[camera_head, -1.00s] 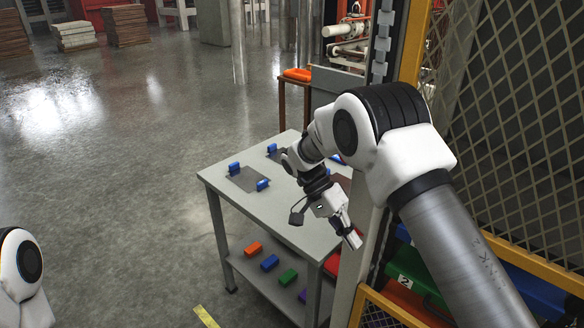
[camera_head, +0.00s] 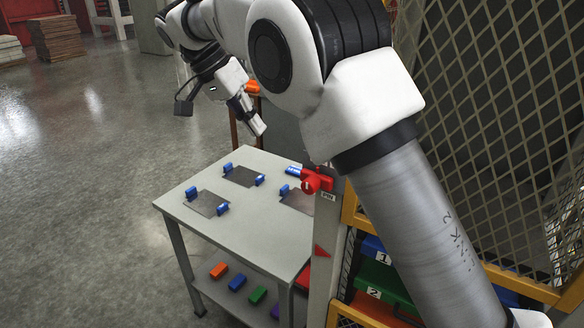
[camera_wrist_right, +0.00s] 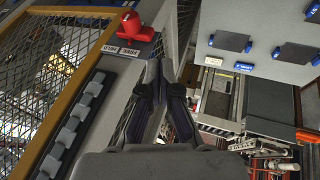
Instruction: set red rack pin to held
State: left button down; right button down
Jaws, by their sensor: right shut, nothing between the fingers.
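The red rack pin (camera_head: 316,181) is a red knob on the grey post at the table's right edge, with a small label below it. In the right wrist view the red knob (camera_wrist_right: 131,27) sits at the upper left on a grey plate. Two small labels there seem to read FREE and HELD; I cannot tell which one it is set to. My right gripper (camera_head: 259,126) is shut and empty, in the air above and left of the pin, apart from it. Its closed fingers (camera_wrist_right: 158,70) point up the wrist view, below and right of the knob. My left gripper is out of view.
A grey table (camera_head: 240,235) holds dark plates with blue clips. Its lower shelf holds several coloured blocks. A yellow-framed mesh guard (camera_head: 480,130) stands at the right, above numbered bins (camera_head: 375,275). Open floor (camera_head: 80,200) lies to the left.

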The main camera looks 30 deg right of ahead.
aim_at(313, 186)
jog(key=s+d+f+p, duration=0.4)
jog(key=s+d+f, duration=0.1)
jog(key=f, duration=0.4)
jog(key=shift+s+d+f, duration=0.35)
jog(key=shift+s+d, duration=0.05)
jog(key=shift+s, duration=0.05)
jog(key=shift+w, duration=0.1)
jog(key=s, duration=0.1)
jog(key=s+d+b, duration=0.1)
jog(key=s+b, duration=0.1)
jog(key=s, duration=0.1)
jog(key=shift+d+f, duration=0.1)
jog(key=shift+d, duration=0.2)
jog(key=shift+s, duration=0.25)
jog(key=shift+w, duration=0.15)
